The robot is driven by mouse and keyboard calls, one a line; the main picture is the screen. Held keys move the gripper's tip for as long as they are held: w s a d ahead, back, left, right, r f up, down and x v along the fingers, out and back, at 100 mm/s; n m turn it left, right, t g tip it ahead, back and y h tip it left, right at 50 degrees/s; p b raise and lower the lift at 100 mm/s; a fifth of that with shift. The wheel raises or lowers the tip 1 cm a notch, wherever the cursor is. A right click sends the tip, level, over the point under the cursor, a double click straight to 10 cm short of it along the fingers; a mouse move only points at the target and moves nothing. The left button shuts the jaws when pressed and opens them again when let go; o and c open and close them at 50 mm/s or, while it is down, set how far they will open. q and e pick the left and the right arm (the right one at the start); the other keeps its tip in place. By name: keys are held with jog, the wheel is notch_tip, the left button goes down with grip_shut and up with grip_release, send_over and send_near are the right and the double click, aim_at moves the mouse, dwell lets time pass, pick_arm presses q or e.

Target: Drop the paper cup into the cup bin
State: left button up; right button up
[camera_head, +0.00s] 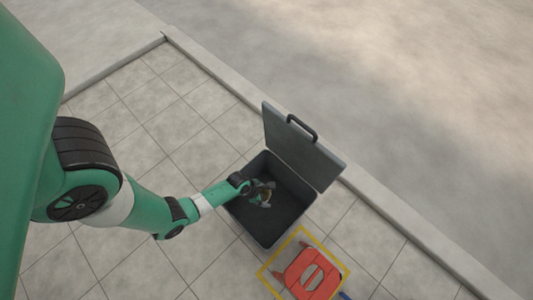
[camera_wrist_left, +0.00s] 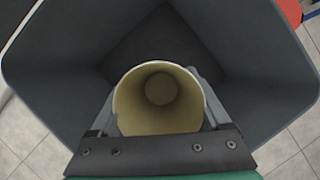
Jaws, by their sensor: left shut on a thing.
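The paper cup (camera_wrist_left: 160,97) is pale yellow inside and shows its open mouth in the left wrist view. My left gripper (camera_head: 264,196) is shut on the cup, with a finger on each side of it, and is over the mouth of the cup bin. The cup bin (camera_head: 285,213) is a dark grey box with its lid (camera_head: 303,148) standing open at the back. In the left wrist view the bin's walls (camera_wrist_left: 55,75) surround the cup, and the dark bin floor shows beyond it. My right gripper is not in view.
A red stool-like object (camera_head: 312,273) stands inside a yellow square outline (camera_head: 264,271) just in front of the bin. A blue item (camera_head: 344,295) shows at the bottom edge. Pale tiled floor (camera_head: 145,262) is clear left of the bin, and a kerb (camera_head: 400,235) runs behind it.

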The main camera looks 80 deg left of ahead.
pick_arm(q)
jog(key=o, duration=1.1)
jog(key=shift+o, duration=0.2)
jog(key=p+v, duration=0.7)
jog(key=v, duration=0.3)
jog(key=shift+r+p, duration=0.4)
jog(key=shift+r, duration=0.05)
jog(key=shift+s+r+p, duration=0.25)
jog(key=shift+r+p, duration=0.15)
jog(key=shift+p, duration=0.05)
